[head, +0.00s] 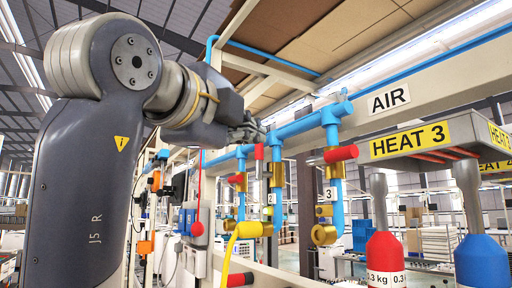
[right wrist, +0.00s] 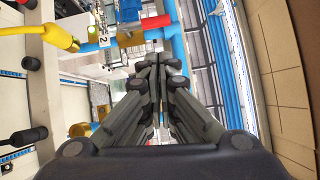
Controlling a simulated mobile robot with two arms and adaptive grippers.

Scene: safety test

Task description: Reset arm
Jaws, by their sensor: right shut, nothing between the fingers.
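My right arm rises large on the left of the head view and bends over toward the blue air pipes. My right gripper (head: 256,132) is at its end, up near the blue pipe (head: 300,124). In the right wrist view the gripper (right wrist: 161,64) has its fingers together with nothing between them. A blue pipe with a red handle (right wrist: 90,48) and a brass part lies beyond the fingertips there. I cannot tell whether the fingers touch the pipe. My left gripper is not in view.
Valves with red handles (head: 341,154) hang from the blue pipes under the AIR sign (head: 389,99). A yellow hose end (head: 249,229) sticks out below. A HEAT 3 unit (head: 409,141) is at the right, above red (head: 386,262) and blue (head: 481,262) weights. Cardboard boxes (head: 345,30) lie overhead.

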